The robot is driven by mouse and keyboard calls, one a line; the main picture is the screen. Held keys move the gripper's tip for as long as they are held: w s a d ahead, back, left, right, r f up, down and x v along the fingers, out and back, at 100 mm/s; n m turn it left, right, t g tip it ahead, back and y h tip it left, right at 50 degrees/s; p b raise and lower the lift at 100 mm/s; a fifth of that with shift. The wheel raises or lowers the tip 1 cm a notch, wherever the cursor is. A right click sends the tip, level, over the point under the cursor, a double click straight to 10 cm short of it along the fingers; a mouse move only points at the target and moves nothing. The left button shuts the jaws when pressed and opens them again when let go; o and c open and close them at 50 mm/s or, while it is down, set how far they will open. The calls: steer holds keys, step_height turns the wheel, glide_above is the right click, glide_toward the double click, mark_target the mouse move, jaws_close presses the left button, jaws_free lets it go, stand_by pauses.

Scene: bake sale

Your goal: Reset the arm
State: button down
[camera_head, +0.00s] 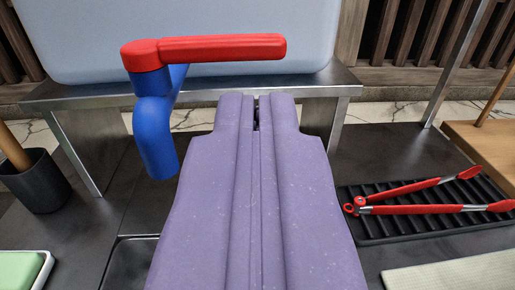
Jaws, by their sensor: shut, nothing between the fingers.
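My gripper (256,100) is the purple body in the middle of the view, pointing away from the camera. Its two fingers are together at the tip with nothing between them. A blue tap with a red lever handle (215,48) shows just beyond and to the left of the fingertips. The tap seems to belong to the large pale blue dispenser (200,15) behind it. I cannot tell from this one view how far the gripper is from the tap.
The dispenser rests on a metal stand (290,92). At right, red tongs (430,208) lie on a black ribbed tray (375,228). A dark pot (35,182) stands at left. A green-topped item (20,270) and a pale mat (455,274) lie at the near corners.

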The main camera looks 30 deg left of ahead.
steer(key=d+p+v, duration=0.1)
steer(key=p+v, duration=0.1)
steer(key=v, duration=0.6)
steer(key=w+d+r+m+t+h, duration=0.1)
steer(key=w+d+r+h, duration=0.25)
steer(key=r, duration=0.75)
steer(key=w+d+r+m+h, duration=0.2)
steer(key=w+d+r+h, duration=0.15)
steer(key=r, duration=0.65)
steer(key=s+d+r+m+h, duration=0.1)
steer(key=s+d+r, duration=0.1)
steer(key=s+r, duration=0.6)
steer(key=s+d+r+m+g+h, duration=0.1)
steer(key=s+d+r+m, duration=0.1)
steer(key=s+r, duration=0.6)
step_height(320, 180, up, 6)
steer(key=shift+f, duration=0.1)
